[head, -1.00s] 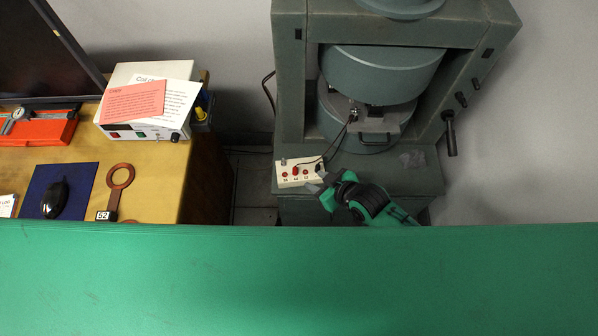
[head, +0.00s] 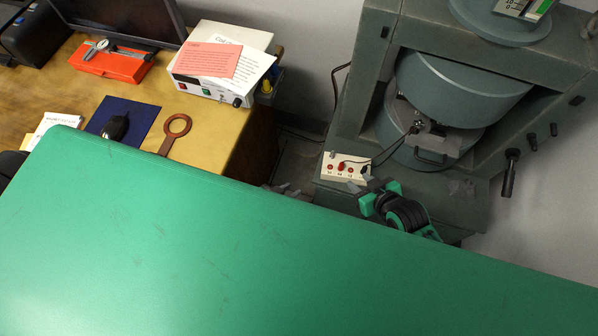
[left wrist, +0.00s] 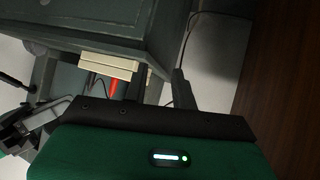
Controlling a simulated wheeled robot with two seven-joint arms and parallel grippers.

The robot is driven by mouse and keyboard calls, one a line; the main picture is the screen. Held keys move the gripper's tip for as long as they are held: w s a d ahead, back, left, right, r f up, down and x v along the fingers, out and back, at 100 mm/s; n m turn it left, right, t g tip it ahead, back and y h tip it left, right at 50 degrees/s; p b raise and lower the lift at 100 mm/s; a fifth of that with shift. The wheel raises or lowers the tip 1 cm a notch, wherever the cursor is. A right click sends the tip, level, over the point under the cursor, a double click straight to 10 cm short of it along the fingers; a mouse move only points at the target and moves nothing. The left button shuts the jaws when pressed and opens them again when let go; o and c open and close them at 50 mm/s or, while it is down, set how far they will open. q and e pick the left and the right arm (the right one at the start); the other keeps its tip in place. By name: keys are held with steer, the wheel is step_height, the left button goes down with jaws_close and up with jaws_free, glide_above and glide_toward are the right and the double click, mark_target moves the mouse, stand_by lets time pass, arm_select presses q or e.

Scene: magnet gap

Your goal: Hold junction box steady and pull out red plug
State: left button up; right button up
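The cream junction box (head: 345,165) sits on the grey stand's ledge below the magnet. Its top carries red sockets and the upright red plug (head: 342,168); a black lead runs from the box to the magnet. In the left wrist view the box (left wrist: 108,65) and the red plug (left wrist: 114,87) show just left of my fingers. My left gripper (left wrist: 158,88) has its fingers apart with nothing between them. In the head view its tips (head: 282,189) show left of the box, apart from it. My right gripper (head: 368,188) is just right of and nearer than the box, looks open, and is partly hidden.
The large magnet (head: 455,85) in its grey frame stands behind the box. A wooden desk (head: 215,130) at left holds a white power supply (head: 225,92), papers, a red case (head: 112,62) and a brown ring paddle (head: 175,133). A gap separates desk and stand.

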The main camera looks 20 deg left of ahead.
arm_select(q)
steer(key=t+h, duration=0.1)
steer(key=h, duration=0.1)
glide_toward(331, 155)
steer(key=v, duration=0.5)
steer(key=shift+n, duration=0.4)
steer(key=x, duration=1.3)
steer(key=shift+w+d, duration=0.1)
steer(key=shift+w, duration=0.15)
steer(key=shift+f, duration=0.1)
jaws_close()
steer(key=shift+s, duration=0.1)
